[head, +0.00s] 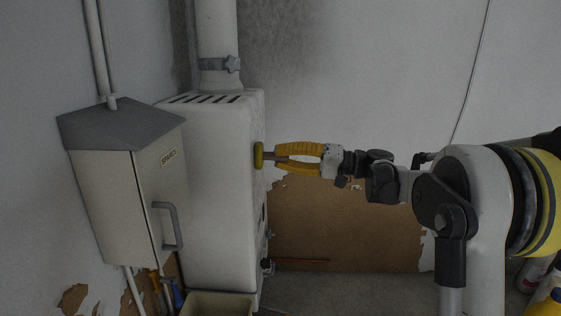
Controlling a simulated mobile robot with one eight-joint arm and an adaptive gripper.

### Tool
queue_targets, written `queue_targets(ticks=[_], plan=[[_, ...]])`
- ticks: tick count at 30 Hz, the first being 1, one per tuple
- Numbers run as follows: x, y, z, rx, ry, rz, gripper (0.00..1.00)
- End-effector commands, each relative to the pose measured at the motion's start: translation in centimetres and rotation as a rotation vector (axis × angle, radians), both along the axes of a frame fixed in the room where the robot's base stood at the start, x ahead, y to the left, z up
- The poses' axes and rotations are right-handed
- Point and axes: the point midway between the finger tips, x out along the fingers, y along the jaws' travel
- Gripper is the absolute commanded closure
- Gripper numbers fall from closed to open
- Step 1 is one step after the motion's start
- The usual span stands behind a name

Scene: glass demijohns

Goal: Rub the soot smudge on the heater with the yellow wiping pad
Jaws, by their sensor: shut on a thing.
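The heater (212,190) is a tall white box with slots on top, left of the middle in the head view. My gripper (273,158) reaches in from the right with yellow fingers, shut on the yellow wiping pad (259,156). The pad is at the heater's right-hand face, near its upper part. It looks to be touching or very close to that face; I cannot tell which. The soot smudge does not show; that face is seen almost edge-on.
A grey metal cabinet (108,190) with a sloped lid and handle hangs left of the heater. A white flue pipe (217,40) rises from the heater's top. A beige container (215,305) and tools stand below.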

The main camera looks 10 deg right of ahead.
Motion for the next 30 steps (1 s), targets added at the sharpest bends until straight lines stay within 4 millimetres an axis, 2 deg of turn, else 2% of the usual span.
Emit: queue_targets(ticks=[18, 24, 30], plan=[[4.0, -1.3, 0.0, 0.0, 0.0, 0.0, 1.0], [3.8, -1.3, 0.0, 0.0, 0.0, 0.0, 1.0], [2.0, -0.6, -0.1, 0.0, 0.0, 0.0, 1.0]])
